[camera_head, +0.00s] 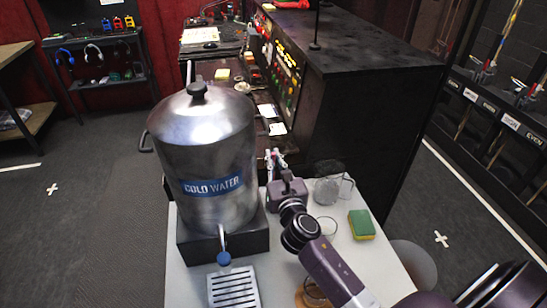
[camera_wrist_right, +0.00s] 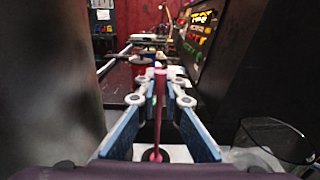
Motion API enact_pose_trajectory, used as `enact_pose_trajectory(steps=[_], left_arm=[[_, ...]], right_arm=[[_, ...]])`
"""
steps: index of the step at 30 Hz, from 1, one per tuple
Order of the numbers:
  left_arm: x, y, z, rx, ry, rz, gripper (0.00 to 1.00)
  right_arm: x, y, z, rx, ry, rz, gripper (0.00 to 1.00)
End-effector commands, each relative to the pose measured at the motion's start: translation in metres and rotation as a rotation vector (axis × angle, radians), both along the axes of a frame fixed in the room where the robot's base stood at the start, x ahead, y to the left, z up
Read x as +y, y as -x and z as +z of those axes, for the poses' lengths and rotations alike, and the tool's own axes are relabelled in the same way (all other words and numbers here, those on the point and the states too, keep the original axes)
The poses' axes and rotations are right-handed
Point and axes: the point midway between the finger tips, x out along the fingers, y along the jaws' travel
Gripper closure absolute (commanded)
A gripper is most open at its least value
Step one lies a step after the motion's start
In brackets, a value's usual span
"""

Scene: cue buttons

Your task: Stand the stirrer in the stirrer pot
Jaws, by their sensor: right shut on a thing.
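My right gripper (camera_head: 276,160) reaches over the far edge of the white table, just right of the water urn. In the right wrist view its two blue-padded fingers (camera_wrist_right: 160,92) close on a thin dark-red stick, which looks like the stirrer (camera_wrist_right: 159,112). The stick appears upright between the fingers, with a round dark end (camera_wrist_right: 155,155) low in that view. The stirrer cannot be made out in the head view. I cannot tell for sure which vessel is the stirrer pot. My left gripper is not in view.
A steel cold-water urn (camera_head: 203,150) on a black base stands close left of the gripper. A clear glass jug (camera_head: 328,190), a drinking glass (camera_head: 327,229) and a green-yellow sponge (camera_head: 361,224) are on the right. A slotted drip tray (camera_head: 233,288) lies in front. A dark control console (camera_head: 350,110) stands behind.

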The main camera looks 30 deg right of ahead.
Motion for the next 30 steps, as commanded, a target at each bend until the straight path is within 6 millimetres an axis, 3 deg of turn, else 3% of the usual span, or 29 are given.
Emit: enact_pose_trajectory(steps=[18,30], left_arm=[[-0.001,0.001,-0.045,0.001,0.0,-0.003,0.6],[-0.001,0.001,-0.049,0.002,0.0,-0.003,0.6]], right_arm=[[0.0,0.0,-0.052,0.001,0.0,0.0,1.0],[0.0,0.0,-0.057,0.0,0.0,0.0,1.0]])
